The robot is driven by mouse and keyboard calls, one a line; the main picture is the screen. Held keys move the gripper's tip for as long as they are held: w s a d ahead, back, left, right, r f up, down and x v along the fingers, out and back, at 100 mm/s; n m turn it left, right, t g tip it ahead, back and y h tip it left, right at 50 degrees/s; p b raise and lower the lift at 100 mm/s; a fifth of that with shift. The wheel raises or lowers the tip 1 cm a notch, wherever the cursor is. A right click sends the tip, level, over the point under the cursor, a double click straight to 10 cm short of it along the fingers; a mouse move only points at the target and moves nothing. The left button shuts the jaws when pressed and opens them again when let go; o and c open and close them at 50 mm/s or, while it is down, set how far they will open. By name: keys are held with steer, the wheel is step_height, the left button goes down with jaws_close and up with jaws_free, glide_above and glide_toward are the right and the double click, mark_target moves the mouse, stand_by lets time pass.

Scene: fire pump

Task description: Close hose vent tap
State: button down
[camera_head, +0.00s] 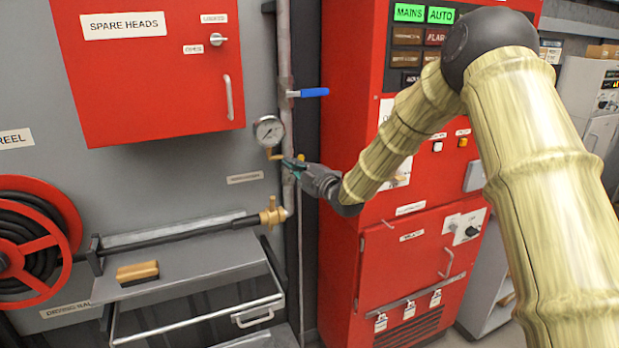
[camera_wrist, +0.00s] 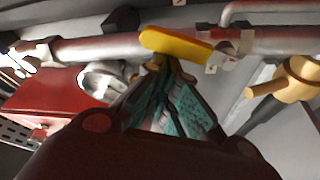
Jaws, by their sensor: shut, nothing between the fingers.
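The vent tap has a small yellow lever (camera_wrist: 175,43) on a brass stem. In the wrist view it lies roughly along the grey pipe (camera_wrist: 105,48), slightly tilted. In the head view, a bit of yellow (camera_head: 275,156) shows just below the pressure gauge (camera_head: 268,131). My gripper (camera_head: 288,163) reaches the pipe from the right. In the wrist view its green-padded fingers (camera_wrist: 165,72) are shut and empty, with their tips right at the lever's stem. I cannot tell whether they touch it.
A brass hose valve (camera_head: 272,213) sits below my gripper. A blue lever (camera_head: 308,92) sticks out above. The red spare heads cabinet (camera_head: 150,95) is upper left, the hose reel (camera_head: 35,235) lower left. A red pump panel (camera_head: 415,250) stands right, behind my arm.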

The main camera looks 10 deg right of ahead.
steer(key=d+f+m+t+h+b, duration=0.2)
steer(key=d+m+b, duration=0.1)
steer(key=m+b, duration=0.4)
steer(key=w+d+f+m+t+h+b, duration=0.1)
steer(key=d+f+m+t+h+b, duration=0.1)
steer(key=m+b, duration=0.5)
steer(key=shift+d+m+h, duration=0.7)
steer(key=shift+d+m, duration=0.05)
steer(key=shift+m, duration=1.25)
steer(key=shift+w, duration=0.1)
step_height(320, 180, up, 5)
steer(key=p, duration=0.1)
steer(key=f+b+v, duration=0.1)
steer(key=b+v, duration=0.1)
steer(key=v, duration=0.8)
